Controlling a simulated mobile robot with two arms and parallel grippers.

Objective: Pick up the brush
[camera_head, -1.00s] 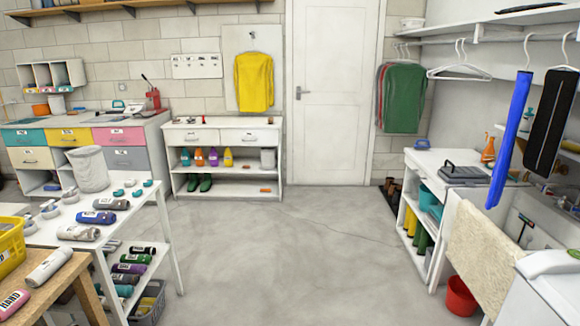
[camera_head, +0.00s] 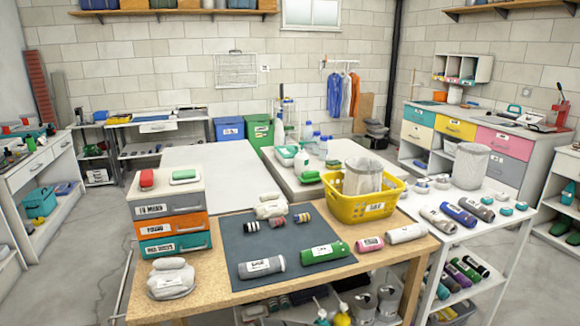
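No brush can be made out for certain. A small red-topped block (camera_head: 147,178) and a flat green-topped block (camera_head: 184,174), both pale underneath, lie on top of a small drawer unit (camera_head: 166,209); they could be scrub brushes, but they are too small to tell. The drawer unit stands at the left end of a wooden table (camera_head: 215,292) in the near middle of the head view. Neither of my grippers is in view.
The wooden table also bears a dark mat (camera_head: 285,240) with labelled rolls and a yellow basket (camera_head: 366,207). A white rack table (camera_head: 476,226) stands at its right. Behind are white tables (camera_head: 212,165). Grey floor (camera_head: 95,222) is open on the left.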

